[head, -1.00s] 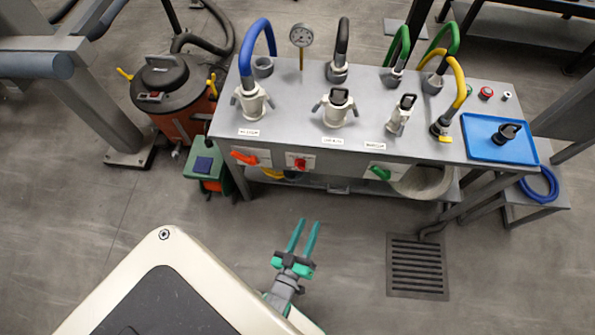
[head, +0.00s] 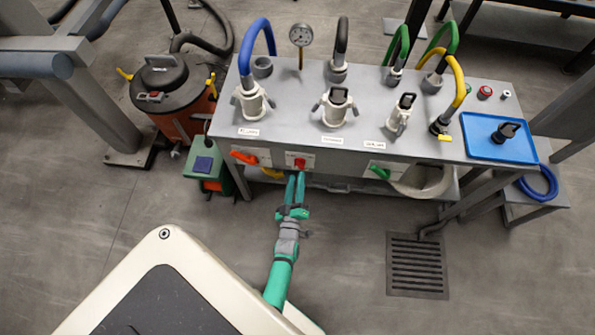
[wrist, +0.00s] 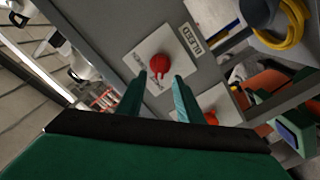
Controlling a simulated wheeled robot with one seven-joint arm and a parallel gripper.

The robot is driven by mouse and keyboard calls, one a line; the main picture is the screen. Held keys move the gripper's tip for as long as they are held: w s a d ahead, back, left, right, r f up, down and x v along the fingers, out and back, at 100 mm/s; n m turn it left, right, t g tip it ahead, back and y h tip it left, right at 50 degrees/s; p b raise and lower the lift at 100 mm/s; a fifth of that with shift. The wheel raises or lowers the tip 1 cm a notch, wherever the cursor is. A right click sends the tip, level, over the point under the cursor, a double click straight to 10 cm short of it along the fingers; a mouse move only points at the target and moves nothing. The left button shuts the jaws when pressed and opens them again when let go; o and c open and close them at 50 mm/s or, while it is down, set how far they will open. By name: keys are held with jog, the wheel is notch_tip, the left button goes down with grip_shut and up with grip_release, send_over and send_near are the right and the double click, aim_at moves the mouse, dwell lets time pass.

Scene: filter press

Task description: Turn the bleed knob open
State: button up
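The bleed knob (head: 300,163) is a small red knob on a pale plate on the bench's front panel. In the wrist view the knob (wrist: 159,65) shows beside a label reading BLEED (wrist: 189,40). My gripper (head: 296,175) is in front of the bench and points at the knob. In the wrist view my gripper (wrist: 160,77) has its two green fingers apart, with the knob seen between and just beyond their tips. Nothing is held. Whether a fingertip touches the knob cannot be told.
An orange lever (head: 244,157) is left of the knob, and a green lever (head: 379,172) is to its right. The bench top (head: 290,110) carries fittings and hoses. A blue tray (head: 485,147) is at its right end. The floor in front is clear around a drain grate (head: 417,265).

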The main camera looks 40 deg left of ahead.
aim_at(298, 167)
jog(key=shift+x, duration=2.3)
grip_shut()
